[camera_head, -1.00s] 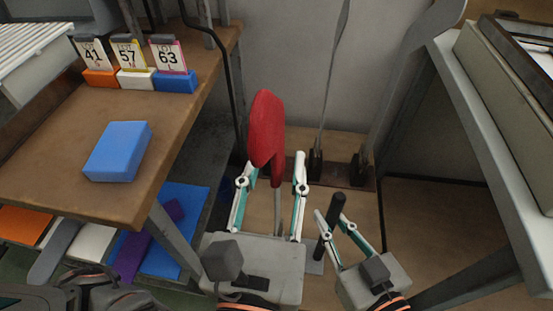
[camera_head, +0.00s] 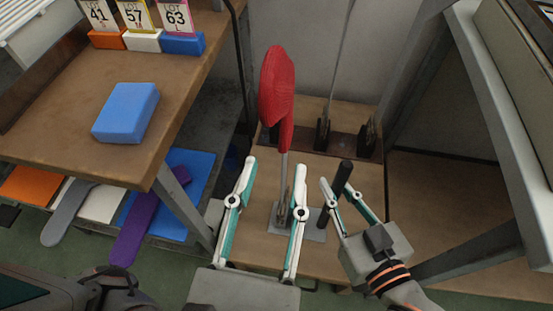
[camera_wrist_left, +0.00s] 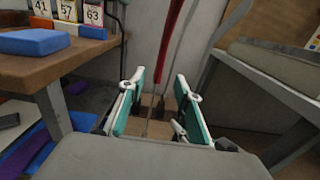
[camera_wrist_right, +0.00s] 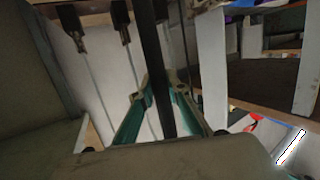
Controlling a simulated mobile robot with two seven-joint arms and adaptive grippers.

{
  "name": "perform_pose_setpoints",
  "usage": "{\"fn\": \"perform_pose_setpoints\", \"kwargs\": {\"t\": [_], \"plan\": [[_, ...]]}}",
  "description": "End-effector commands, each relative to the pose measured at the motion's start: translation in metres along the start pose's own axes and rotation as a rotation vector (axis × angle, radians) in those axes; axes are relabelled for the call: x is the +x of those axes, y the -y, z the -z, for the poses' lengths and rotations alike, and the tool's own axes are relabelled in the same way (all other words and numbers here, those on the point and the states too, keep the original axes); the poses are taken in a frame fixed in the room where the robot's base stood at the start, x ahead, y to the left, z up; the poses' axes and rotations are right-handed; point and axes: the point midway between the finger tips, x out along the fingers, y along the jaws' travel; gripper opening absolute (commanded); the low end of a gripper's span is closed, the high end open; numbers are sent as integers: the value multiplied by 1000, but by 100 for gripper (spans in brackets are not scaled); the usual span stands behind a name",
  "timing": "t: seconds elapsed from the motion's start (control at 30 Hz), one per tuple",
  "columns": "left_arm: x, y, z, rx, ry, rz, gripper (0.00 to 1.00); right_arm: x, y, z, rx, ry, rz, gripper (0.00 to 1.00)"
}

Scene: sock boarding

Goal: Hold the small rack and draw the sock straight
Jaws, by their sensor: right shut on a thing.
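A red sock (camera_head: 277,85) hangs over an upright form on the small rack, which has a flat grey base plate (camera_head: 309,232) and a black handle post (camera_head: 343,172). The sock's narrow end points down, with a thin grey stem below it. It also shows as a red strip in the left wrist view (camera_wrist_left: 171,35). My left gripper (camera_head: 276,165) is open and empty, its fingers apart on either side of the stem's line in the picture, below the sock. My right gripper (camera_head: 336,188) is shut on the black post, which also shows between its fingers in the right wrist view (camera_wrist_right: 157,70).
A brown bench (camera_head: 60,125) at left carries a blue block (camera_head: 126,113) and cards marked 41, 57 and 63. Below it lie coloured boards, including a purple one (camera_head: 137,226). More thin forms stand on a dark rail (camera_head: 343,142) behind. A grey table edge (camera_head: 500,120) is at right.

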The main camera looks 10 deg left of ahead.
Motion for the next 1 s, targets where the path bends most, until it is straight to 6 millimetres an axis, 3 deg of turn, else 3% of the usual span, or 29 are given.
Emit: {"fn": "perform_pose_setpoints", "kwargs": {"t": [0.43, 0.47, 0.53, 0.87, 1.0], "plan": [[0, 0, 0, 0, 0, 0, 33, 0, 0, 0, 0, -1, 0, 3], [0, 0, 0, 0, 0, 0, 33, 0, 0, 0, 0, 0, 0, 18], [0, 0, 0, 0, 0, 0, 33, 0, 0, 0, 0, 0, 0, 35], [0, 0, 0, 0, 0, 0, 33, 0, 0, 0, 0, 0, 0, 35], [0, 0, 0, 0, 0, 0, 33, -10, 0, -1, 0, 2, 0, 35]]}}
